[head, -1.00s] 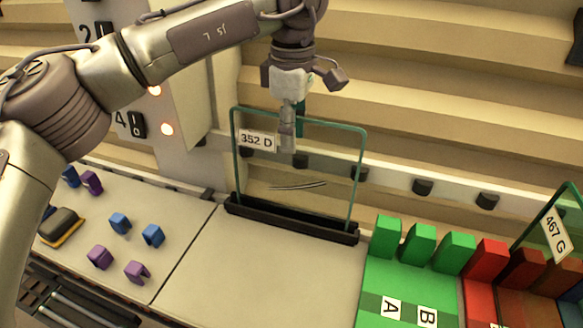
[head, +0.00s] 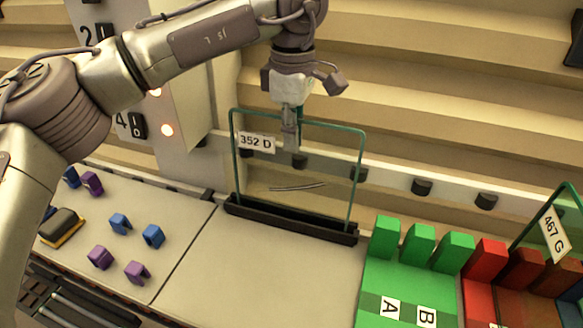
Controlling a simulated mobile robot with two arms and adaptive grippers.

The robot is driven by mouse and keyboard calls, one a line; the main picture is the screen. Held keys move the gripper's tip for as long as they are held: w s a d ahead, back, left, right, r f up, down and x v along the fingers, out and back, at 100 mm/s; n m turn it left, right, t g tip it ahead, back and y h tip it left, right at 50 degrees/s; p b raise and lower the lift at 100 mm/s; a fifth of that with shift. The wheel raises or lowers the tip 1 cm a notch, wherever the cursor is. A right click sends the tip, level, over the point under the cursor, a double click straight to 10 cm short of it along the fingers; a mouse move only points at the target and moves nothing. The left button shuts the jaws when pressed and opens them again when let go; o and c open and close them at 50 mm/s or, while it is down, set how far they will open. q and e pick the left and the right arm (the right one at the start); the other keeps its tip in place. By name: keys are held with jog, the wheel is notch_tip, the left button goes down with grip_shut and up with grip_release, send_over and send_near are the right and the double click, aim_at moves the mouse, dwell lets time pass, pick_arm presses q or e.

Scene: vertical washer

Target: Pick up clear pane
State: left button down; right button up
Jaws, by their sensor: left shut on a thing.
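The clear pane (head: 325,168) stands upright in a dark slotted base (head: 290,218) at the back of the work surface. It has green edges, a "352 D" label at its upper left and a few dark streaks low on it. My left gripper (head: 291,142) comes down from above at the middle of the pane's top edge and is shut on it. The fingers overlap the upper part of the pane; the far finger is mostly hidden. My right gripper is not in view.
Green blocks (head: 418,245) on a green mat, then red and brown ones, stand at right, with a second pane (head: 553,235) labelled "467 G". Blue and purple clips (head: 120,223) and a sponge-like pad (head: 61,227) lie at left. The middle surface (head: 260,275) is clear.

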pick_arm(q)
jog(key=shift+w+r, duration=0.2)
jog(key=shift+r, duration=0.05)
